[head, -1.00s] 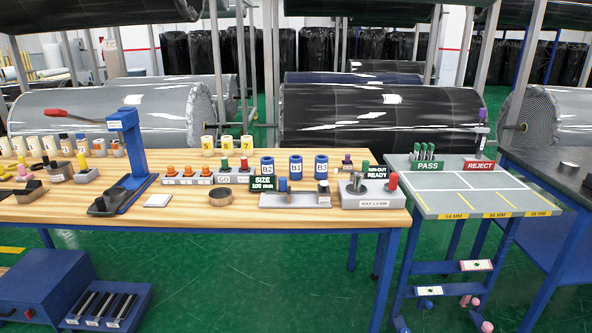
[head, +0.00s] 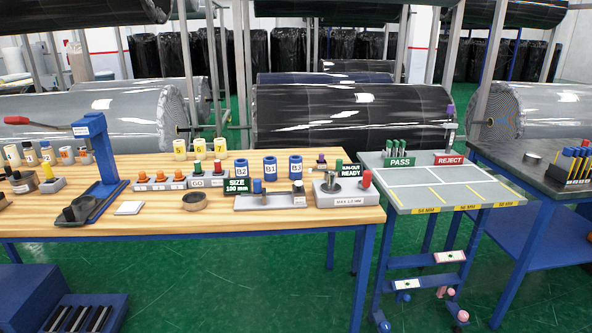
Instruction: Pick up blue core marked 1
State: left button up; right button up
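Three blue cores stand upright in a row near the back of the wooden bench (head: 290,217), right of its middle. The core marked B1 (head: 270,168) is the middle one. The core marked B2 (head: 241,170) stands to its left and the core marked B3 (head: 295,168) to its right. Each has a white label on its front and an open top. The foot of B1 is close behind the grey fixture. Neither of my grippers shows in the head view.
A SIZE 100 mm sign (head: 237,185) and a grey fixture (head: 270,200) stand in front of the cores. A run-out gauge (head: 345,191) is to the right. Cream cores (head: 200,148) stand behind left. A grey PASS/REJECT table (head: 430,180) adjoins, mostly clear.

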aim_at(269, 162)
jog(key=i+j+z, duration=0.15)
jog(key=i, duration=0.35)
jog(key=i+j+z, duration=0.15)
jog(key=i+j, duration=0.25)
jog(key=i, duration=0.05)
